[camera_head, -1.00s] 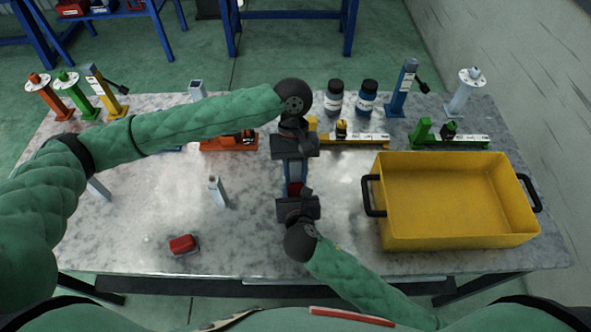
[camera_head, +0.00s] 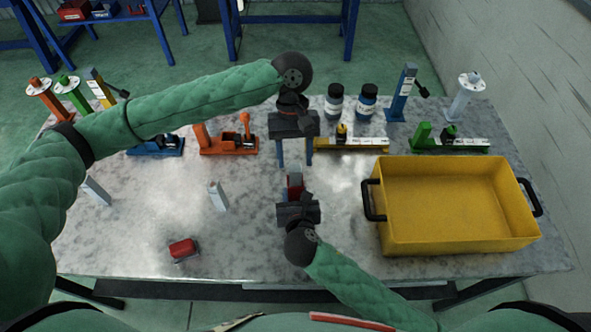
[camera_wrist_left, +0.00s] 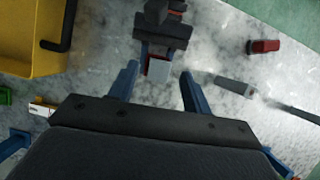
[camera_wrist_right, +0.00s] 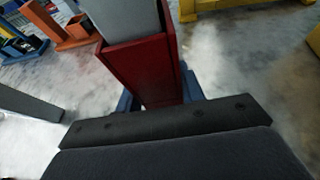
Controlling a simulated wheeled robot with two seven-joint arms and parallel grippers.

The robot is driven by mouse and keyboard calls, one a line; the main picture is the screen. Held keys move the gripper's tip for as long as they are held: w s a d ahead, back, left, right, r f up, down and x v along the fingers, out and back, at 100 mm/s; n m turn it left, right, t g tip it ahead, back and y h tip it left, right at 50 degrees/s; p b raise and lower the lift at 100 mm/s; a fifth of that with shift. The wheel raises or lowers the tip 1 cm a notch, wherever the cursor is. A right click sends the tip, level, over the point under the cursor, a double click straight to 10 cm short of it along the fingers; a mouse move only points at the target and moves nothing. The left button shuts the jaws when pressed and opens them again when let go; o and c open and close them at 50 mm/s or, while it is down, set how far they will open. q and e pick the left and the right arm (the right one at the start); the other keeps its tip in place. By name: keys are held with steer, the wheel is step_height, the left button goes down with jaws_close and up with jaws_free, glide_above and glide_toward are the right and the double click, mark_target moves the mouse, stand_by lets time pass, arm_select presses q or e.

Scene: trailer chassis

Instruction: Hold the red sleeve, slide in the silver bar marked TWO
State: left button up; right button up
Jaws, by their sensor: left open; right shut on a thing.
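My right gripper (camera_head: 296,201) is shut on the red sleeve (camera_wrist_right: 146,72) and holds it above the table. A silver bar (camera_wrist_right: 125,18) sits inside the sleeve and sticks out of its far end. The bar's pale end also shows in the left wrist view (camera_wrist_left: 159,69). I cannot read any marking on it. My left gripper (camera_head: 295,163) is open and empty, with its fingers apart just beyond the bar's end. A second red piece (camera_head: 183,249) lies at front left.
A yellow bin (camera_head: 455,245) with black handles fills the right of the table. Orange (camera_head: 230,148), blue, yellow and green (camera_head: 450,145) fixtures and two dark bottles (camera_head: 366,100) line the back. The table's left middle is mostly clear.

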arm_select(q)
steer(key=v, duration=0.6)
steer(key=shift+r, duration=0.3)
steer(key=shift+w, duration=0.15)
arm_select(e)
steer(key=o, duration=1.2)
steer(key=shift+o, duration=0.2)
steer(key=shift+s+r+p, duration=0.35)
steer(key=shift+s+p, duration=0.2)
steer(key=shift+p, duration=0.05)
steer(key=shift+p+v, duration=2)
steer(key=shift+v, duration=1)
steer(key=shift+s+d, duration=0.1)
steer(key=shift+s, duration=0.3)
arm_select(q)
step_height(320, 180, up, 5)
steer(key=shift+r, duration=0.2)
